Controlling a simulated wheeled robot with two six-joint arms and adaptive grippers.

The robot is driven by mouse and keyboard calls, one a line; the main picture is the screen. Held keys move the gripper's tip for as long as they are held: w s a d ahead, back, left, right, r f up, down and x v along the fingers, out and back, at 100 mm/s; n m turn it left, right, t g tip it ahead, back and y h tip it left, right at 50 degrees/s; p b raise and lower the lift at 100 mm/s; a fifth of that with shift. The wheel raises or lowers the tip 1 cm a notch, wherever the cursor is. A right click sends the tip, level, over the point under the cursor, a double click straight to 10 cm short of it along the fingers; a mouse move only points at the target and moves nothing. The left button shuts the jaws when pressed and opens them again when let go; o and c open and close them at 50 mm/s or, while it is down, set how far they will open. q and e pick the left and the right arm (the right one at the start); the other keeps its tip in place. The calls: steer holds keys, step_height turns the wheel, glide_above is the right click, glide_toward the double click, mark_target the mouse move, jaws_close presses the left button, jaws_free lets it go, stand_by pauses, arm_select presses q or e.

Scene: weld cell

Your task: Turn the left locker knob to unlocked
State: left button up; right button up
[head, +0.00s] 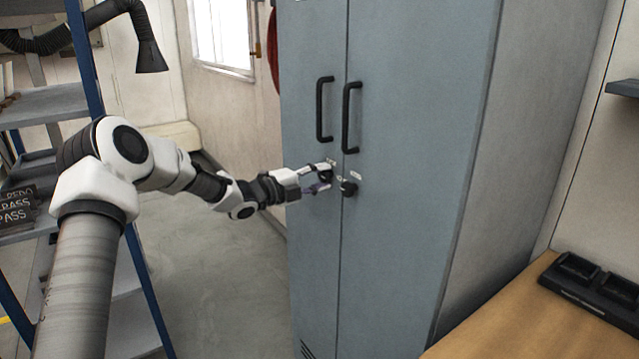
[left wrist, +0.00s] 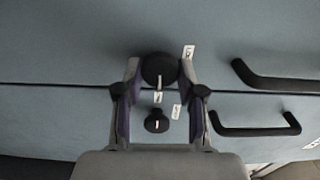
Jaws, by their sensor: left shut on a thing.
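The grey-blue locker (head: 400,120) has two doors, each with a black handle and a round black knob. My left gripper (head: 324,178) is shut on the left knob (left wrist: 158,69), with one finger on each side of it. A short pale pointer mark on this knob faces down in the left wrist view, towards a small white label (left wrist: 157,97). Another white label (left wrist: 188,52) sits up and right of the knob there. The label symbols are too small to read. The right knob (head: 348,188) is free, just beside the gripper; it also shows in the left wrist view (left wrist: 156,121).
The left door handle (head: 324,109) and right door handle (head: 350,118) stand out above the knobs. A blue-posted shelf rack (head: 85,60) is at the left. A wooden bench (head: 520,320) is at the lower right. The floor (head: 225,270) before the locker's left side is clear.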

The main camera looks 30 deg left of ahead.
stand_by(0.3)
arm_select(q)
steer(key=o, duration=1.1)
steer(key=v, duration=1.1)
steer(key=shift+s+a+f, duration=0.1)
steer(key=shift+s+a, duration=0.1)
steer(key=shift+s, duration=0.15)
